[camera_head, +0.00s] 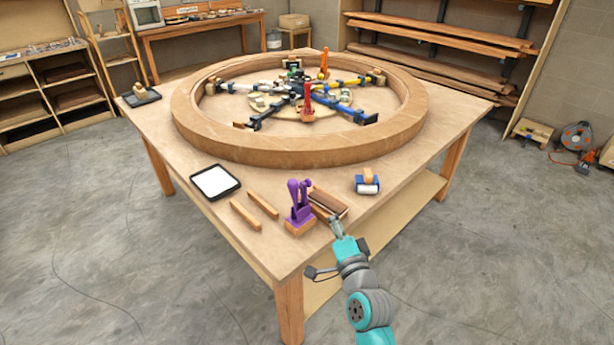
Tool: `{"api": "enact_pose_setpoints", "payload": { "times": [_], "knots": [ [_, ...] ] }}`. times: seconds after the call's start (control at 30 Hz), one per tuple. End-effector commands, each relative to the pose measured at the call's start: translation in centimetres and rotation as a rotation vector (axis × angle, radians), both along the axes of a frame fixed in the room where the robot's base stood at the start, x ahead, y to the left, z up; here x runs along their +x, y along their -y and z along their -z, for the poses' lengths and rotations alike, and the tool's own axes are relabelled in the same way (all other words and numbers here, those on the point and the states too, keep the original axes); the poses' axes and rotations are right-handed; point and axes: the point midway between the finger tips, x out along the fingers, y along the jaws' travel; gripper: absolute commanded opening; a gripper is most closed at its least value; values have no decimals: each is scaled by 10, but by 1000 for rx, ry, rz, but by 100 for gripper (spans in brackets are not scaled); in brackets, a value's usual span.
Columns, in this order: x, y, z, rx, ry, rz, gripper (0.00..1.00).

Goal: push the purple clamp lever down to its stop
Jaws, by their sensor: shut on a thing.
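The purple clamp (300,212) stands on a small wooden block near the front corner of the table. Its purple lever (298,190) stands up from the body, with two rounded upper ends visible. My gripper (336,223) is at the table's front right edge, to the right of and slightly below the clamp in the picture, apart from the lever. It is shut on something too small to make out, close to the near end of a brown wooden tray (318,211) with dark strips.
A large wooden ring (300,156) with several coloured clamps inside fills the table's middle. Two wooden bars (246,217) and a white pad in a black tray (236,190) lie left of the purple clamp. A blue roller tool (367,184) is on the right. The tabletop (400,180) has bare room at right.

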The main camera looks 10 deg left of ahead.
Motion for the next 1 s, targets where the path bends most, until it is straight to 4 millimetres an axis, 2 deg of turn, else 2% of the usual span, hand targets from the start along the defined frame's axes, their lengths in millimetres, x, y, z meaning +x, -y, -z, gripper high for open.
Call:
{"api": "enact_pose_setpoints", "payload": {
  "times": [0.1,0.2,0.67,0.87,1.0],
  "knots": [
    [11,-11,-15,30,1,-22,0],
    [16,-15,-20,43,0,-31,0],
    [19,-17,-23,46,1,-33,0],
    [39,-26,-27,47,2,-33,0],
    [60,-36,-31,47,2,-33,0]
  ]
}}
